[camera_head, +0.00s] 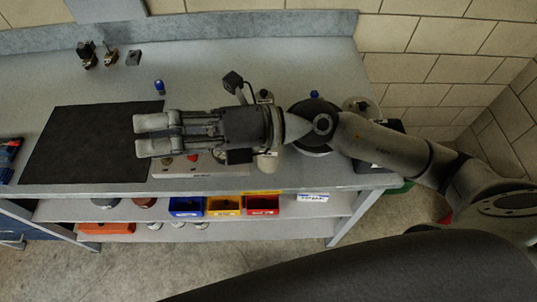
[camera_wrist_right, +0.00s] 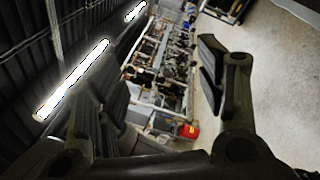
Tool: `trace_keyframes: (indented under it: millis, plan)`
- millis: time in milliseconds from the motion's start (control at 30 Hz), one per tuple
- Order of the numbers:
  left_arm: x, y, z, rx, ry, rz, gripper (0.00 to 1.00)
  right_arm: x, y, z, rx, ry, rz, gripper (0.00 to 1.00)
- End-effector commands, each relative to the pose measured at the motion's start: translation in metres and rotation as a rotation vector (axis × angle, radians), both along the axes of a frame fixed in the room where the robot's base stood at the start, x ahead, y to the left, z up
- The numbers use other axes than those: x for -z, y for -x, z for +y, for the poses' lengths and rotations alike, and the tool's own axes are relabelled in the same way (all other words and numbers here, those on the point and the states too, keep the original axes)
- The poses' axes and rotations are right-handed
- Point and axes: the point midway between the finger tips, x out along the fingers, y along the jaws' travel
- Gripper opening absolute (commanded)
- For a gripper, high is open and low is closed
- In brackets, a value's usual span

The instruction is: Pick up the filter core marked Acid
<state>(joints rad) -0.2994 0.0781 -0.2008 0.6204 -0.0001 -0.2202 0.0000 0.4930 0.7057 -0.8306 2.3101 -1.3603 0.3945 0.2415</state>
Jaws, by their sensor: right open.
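No marking reading "Acid" is legible in either view, so I cannot tell which item is that filter core. Small pale objects (camera_head: 153,226) are on the lower shelf, partly hidden by the shelf above and too small to identify. My right gripper (camera_head: 137,135) is over the workbench, its fingers pointing left above the right edge of the black mat (camera_head: 75,140). It is open and empty. In the right wrist view the two fingers (camera_wrist_right: 160,85) stand wide apart with nothing between them. My left gripper is not in view.
The grey bench (camera_head: 210,70) has a blue-capped item (camera_head: 159,86) and small fittings (camera_head: 87,53) at the back left. A grey panel with buttons (camera_head: 200,168) lies below the gripper.

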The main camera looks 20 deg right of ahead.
Motion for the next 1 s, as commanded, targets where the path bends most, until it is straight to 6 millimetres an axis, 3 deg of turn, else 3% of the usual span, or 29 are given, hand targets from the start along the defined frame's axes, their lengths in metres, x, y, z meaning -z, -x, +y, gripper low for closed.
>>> trace_keyframes:
  millis: [67,167,300,400,533,667,1000]
  plan:
    - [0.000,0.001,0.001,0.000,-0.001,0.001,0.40,0.041,0.004,-0.005,-0.063,0.233,-0.118,0.64]
    - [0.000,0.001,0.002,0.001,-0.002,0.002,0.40,0.096,-0.003,-0.030,-0.114,0.543,-0.235,0.64]
    - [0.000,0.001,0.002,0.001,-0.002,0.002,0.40,0.153,-0.034,-0.096,-0.118,0.960,-0.338,0.64]
    - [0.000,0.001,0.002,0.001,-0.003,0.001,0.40,0.173,-0.056,-0.145,-0.090,1.191,-0.368,0.64]
    - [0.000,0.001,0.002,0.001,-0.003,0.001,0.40,0.180,-0.074,-0.189,-0.052,1.374,-0.376,0.64]
    - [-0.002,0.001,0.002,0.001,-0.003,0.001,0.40,0.187,-0.082,-0.202,-0.038,1.437,-0.373,0.64]
    - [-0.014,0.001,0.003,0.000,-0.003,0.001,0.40,0.230,-0.093,-0.189,-0.040,1.438,-0.375,0.64]
